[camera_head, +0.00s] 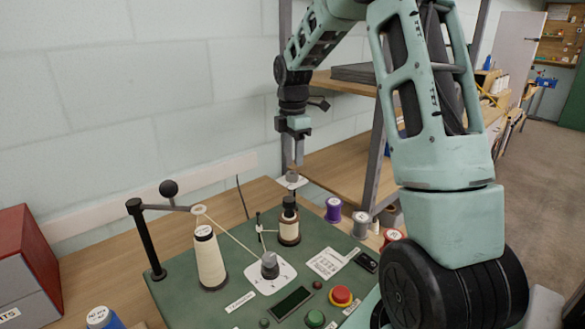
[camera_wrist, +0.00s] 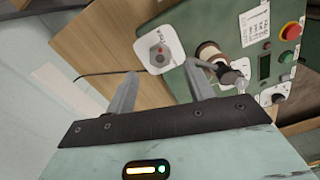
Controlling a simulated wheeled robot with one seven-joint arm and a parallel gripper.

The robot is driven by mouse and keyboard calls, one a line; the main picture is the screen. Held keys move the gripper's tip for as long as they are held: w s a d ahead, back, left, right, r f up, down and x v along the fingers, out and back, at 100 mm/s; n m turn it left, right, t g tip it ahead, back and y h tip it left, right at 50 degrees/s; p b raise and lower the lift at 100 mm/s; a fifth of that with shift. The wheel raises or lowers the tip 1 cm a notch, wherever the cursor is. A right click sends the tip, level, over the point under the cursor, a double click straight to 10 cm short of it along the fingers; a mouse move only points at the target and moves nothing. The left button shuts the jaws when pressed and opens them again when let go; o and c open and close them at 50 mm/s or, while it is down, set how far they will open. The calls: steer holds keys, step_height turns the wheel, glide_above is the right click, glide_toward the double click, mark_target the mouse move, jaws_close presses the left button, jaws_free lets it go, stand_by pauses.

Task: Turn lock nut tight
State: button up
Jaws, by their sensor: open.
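A small grey nut-like piece (camera_head: 292,172), likely the lock nut, stands on a white plate (camera_head: 291,183) at the back of the green panel (camera_head: 215,285). In the wrist view the grey nut (camera_wrist: 158,50) sits on its white plate, which also bears a red dot. My gripper (camera_head: 296,163) points down just above it. In the wrist view my gripper (camera_wrist: 160,72) has its fingers spread, with the nut between and beyond the tips. Nothing is held. The small gap between fingers and nut is hard to judge.
A dark-topped bobbin (camera_head: 289,228) stands close in front of the nut. A cream thread cone (camera_head: 209,260), a black post (camera_head: 147,240) and a grey knob (camera_head: 269,264) are on the panel. Purple and grey spools (camera_head: 333,210) stand to the right. The wall is close behind.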

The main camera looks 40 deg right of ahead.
mark_target(292, 173)
steer(key=shift+f, duration=2.8)
steer(key=c, duration=1)
